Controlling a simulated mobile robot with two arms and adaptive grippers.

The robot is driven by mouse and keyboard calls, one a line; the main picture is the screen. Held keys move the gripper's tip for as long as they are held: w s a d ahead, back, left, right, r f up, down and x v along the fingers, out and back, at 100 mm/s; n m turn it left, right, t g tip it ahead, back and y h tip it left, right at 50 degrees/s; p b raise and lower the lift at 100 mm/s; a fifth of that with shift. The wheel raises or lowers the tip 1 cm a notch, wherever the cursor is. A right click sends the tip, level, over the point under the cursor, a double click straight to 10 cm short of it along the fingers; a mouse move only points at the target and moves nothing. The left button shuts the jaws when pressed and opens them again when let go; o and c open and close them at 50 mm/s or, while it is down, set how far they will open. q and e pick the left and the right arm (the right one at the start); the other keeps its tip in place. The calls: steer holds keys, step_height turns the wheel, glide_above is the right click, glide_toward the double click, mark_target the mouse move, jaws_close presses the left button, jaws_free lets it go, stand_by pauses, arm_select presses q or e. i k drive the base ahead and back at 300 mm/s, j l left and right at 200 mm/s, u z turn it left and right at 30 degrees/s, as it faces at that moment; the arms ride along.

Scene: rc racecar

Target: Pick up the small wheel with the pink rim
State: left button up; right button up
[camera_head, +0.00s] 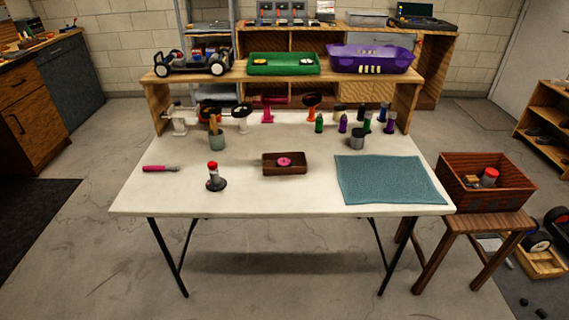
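A small pink round piece (285,161) lies in a small dark brown wooden tray (271,170) at the middle of the white table (240,203). It looks like the pink rim of a small wheel, but any dark tyre around it is hard to tell from the tray. Neither of my grippers shows in the head view, and nothing touches the tray.
A teal mat (390,180) lies right of the tray. A red-topped bottle on a dark base (216,180) and a pink-handled tool (160,169) lie left. Behind stand a cup with tools (217,141), a grey cup (358,141), several small bottles and a wooden shelf (240,77).

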mark_target(283, 162)
steer(key=i+j, duration=0.2)
steer(key=i, duration=0.25)
steer(key=i+j, duration=0.2)
steer(key=i, duration=0.25)
